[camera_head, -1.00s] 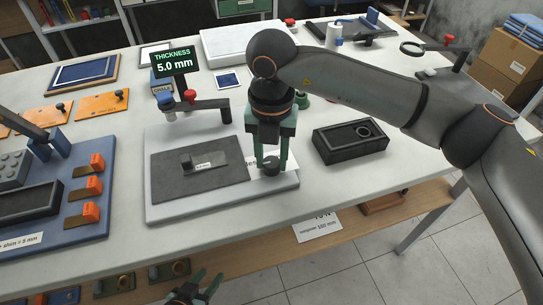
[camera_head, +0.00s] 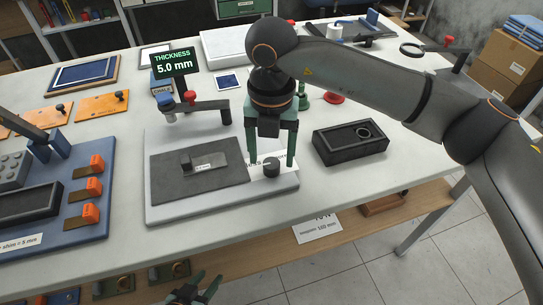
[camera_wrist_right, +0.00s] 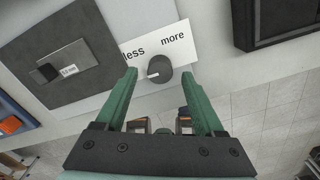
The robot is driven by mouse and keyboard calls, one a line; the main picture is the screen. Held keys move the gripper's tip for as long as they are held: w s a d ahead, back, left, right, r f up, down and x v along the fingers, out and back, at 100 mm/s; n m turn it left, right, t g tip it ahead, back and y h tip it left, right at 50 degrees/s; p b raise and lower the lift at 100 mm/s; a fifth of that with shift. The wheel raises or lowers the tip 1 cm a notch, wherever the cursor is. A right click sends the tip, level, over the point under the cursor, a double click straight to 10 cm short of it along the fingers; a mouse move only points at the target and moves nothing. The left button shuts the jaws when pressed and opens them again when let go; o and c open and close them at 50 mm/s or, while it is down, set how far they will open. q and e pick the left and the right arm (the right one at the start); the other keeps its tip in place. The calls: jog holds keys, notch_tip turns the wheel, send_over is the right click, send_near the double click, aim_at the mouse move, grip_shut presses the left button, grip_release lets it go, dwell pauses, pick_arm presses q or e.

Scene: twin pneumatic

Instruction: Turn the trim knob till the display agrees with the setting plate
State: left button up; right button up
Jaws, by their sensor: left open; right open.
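The dark round trim knob (camera_head: 272,168) sits at the front right of the light grey base, and shows its white pointer mark in the right wrist view (camera_wrist_right: 158,70). A white card (camera_wrist_right: 160,42) reading "less" and "more" lies behind it. The display (camera_head: 174,62) reads THICKNESS 5.0 mm. A small label (camera_head: 204,166) lies on the dark plate (camera_head: 172,187); its figure is too small to read surely. My right gripper (camera_head: 271,160) is open and empty, fingertips just above and around the knob, apparently clear of it. My left gripper (camera_head: 192,292) is open at the bottom edge.
A black tray (camera_head: 350,143) stands right of the base. A lever with a red knob (camera_head: 190,97) stands behind the dark plate. A blue board (camera_head: 75,215) with orange clips is at left. The table's front edge lies just before the base.

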aim_at(271, 164)
notch_tip(271, 164, up, 11)
dwell(0.3)
jog(key=shift+f, duration=0.1)
